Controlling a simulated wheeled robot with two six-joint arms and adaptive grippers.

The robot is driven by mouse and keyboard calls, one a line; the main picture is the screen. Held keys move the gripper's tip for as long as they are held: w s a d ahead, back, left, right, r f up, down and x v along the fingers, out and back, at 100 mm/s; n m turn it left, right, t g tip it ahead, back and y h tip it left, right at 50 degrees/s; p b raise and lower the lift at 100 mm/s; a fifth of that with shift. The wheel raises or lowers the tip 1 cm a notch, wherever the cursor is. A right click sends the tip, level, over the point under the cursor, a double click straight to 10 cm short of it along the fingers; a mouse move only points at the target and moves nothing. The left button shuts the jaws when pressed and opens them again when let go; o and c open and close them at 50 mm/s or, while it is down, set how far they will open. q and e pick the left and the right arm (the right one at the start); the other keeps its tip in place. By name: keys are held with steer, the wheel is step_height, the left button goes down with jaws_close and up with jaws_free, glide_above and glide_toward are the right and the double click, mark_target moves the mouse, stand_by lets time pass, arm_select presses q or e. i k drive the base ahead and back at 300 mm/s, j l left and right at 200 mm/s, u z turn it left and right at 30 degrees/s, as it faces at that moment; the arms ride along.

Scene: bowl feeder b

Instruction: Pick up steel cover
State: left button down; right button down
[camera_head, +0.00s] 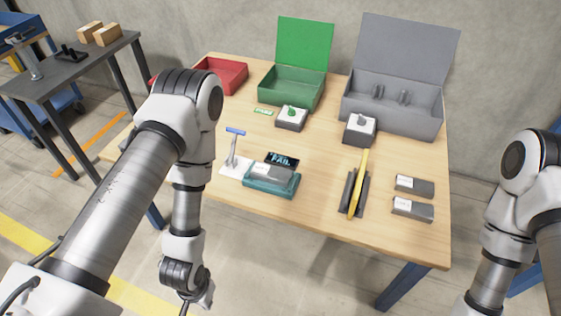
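No part is clearly marked as the steel cover. Two grey metallic blocks with white labels lie at the right of the table, an upper one (414,186) and a lower one (412,209). A similar grey piece (270,172) sits on a teal fixture (271,186), beside a display reading FAIL (283,159). I cannot tell which of these is the cover. My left arm hangs in front of the table's left part, its wrist low near the bottom edge; no gripper fingers show. My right arm is at the right edge, its gripper out of view.
On the wooden table (315,150) stand a red bin (232,76), open green box (290,97), open grey box (392,115), two button boxes, a blue-handled stand (234,147) and a yellow bar (358,183) on a dark holder. My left arm hides the table's left part.

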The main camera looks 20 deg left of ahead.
mark_target(261, 171)
steer(key=i+j+z, duration=0.1)
steer(key=j+z, duration=0.4)
steer(key=j, duration=0.15)
steer(key=j+z, duration=0.5)
steer(key=i+j+z, duration=0.2)
steer(key=j, duration=0.15)
steer(key=k, duration=0.1)
